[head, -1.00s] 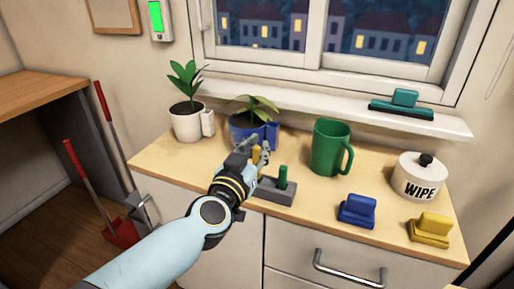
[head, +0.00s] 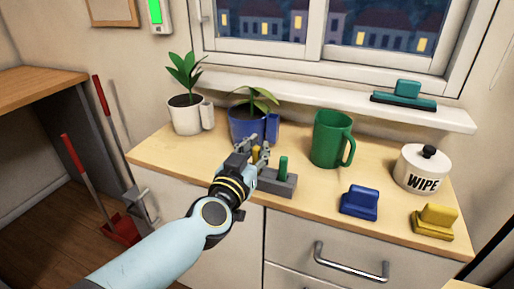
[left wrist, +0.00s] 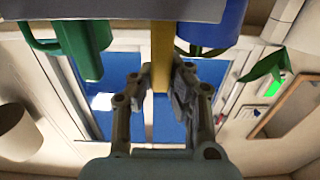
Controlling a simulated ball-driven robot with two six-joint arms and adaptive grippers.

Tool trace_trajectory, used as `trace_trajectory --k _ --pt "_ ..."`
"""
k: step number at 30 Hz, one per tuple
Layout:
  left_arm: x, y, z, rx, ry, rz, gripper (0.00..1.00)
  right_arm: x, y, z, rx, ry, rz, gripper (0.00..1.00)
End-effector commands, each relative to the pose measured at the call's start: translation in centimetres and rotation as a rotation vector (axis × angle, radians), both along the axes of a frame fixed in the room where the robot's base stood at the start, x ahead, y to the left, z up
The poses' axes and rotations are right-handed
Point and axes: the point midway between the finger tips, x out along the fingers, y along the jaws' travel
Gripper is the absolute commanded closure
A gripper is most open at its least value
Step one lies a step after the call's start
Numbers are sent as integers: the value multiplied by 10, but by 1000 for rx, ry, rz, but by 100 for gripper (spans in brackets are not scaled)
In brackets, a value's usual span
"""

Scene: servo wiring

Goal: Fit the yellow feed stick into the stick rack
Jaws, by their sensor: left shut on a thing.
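My left gripper (head: 260,156) is shut on the yellow feed stick (head: 255,153), which stands about upright above the left part of the stick rack. The stick rack (head: 283,187) is a low grey block on the counter, with a short green stick (head: 283,167) upright in its right part. In the left wrist view, which is upside down, the yellow stick (left wrist: 161,45) runs between the fingers (left wrist: 160,85) to the grey rack (left wrist: 110,10). Its lower end is hidden, so I cannot tell how deep it sits. My right gripper is not in view.
A blue pot (head: 248,128) with a plant stands close behind the gripper. A green mug (head: 330,140) stands right of the rack. Blue (head: 359,203) and yellow (head: 434,221) blocks and a WIPE jar (head: 422,170) are farther right. The counter right of the rack has free room.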

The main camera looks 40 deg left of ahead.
Motion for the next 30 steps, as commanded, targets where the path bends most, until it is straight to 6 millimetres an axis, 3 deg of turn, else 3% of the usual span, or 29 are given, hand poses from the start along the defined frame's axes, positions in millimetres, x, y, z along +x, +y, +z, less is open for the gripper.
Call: trace_trajectory --k 11,12,18,26,30 --pt "0 0 -10 -1 0 0 100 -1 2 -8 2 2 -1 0" --pt "0 0 -10 -1 0 0 87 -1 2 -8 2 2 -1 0" --pt "0 0 -9 -1 0 0 62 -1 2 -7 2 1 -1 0" --pt "-1 0 -9 0 0 0 62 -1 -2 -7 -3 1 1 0" --pt "-13 -4 -10 -1 2 0 62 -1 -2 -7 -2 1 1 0"
